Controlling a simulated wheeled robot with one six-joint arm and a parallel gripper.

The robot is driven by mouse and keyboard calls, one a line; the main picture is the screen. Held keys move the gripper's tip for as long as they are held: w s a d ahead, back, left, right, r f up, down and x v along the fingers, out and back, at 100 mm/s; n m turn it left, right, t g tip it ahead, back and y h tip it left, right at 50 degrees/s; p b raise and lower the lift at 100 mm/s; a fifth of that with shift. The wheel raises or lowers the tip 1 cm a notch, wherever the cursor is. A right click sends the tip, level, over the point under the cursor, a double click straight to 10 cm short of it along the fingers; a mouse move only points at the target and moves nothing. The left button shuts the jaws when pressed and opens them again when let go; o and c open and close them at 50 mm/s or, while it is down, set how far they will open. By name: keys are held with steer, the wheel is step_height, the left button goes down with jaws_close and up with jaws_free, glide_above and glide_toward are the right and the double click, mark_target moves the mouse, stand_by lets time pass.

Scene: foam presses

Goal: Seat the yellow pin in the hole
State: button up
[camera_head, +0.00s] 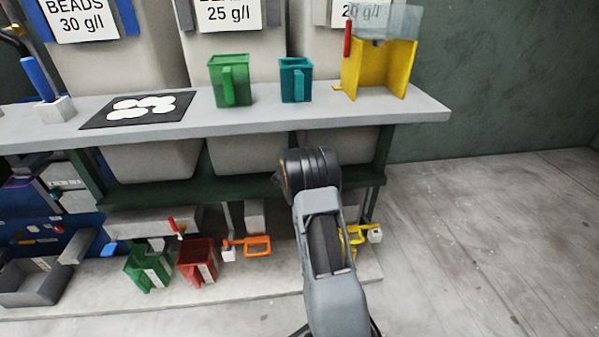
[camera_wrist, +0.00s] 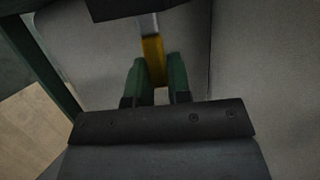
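In the wrist view, the yellow pin (camera_wrist: 153,62) stands between the two green fingers of my gripper (camera_wrist: 157,78). Both fingers appear to close on its sides. A grey shaft (camera_wrist: 149,26) continues from its yellow part up to a dark block (camera_wrist: 120,9) at the top edge. I cannot tell whether the shaft touches or enters this block, and no hole is visible. In the head view, my arm hides the fingers and the pin; only my dark wrist shows, in front of the bench's lower frame.
The bench top (camera_head: 420,108) carries a green jug (camera_head: 230,82), a teal jug (camera_head: 296,80) and a yellow stand (camera_head: 400,65). Below are a green bin (camera_head: 147,268), a red bin (camera_head: 197,262), an orange handle (camera_head: 257,245) and a yellow handle (camera_head: 357,234). Floor at right is clear.

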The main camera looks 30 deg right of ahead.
jaws_close()
steer(key=shift+r, duration=0.1)
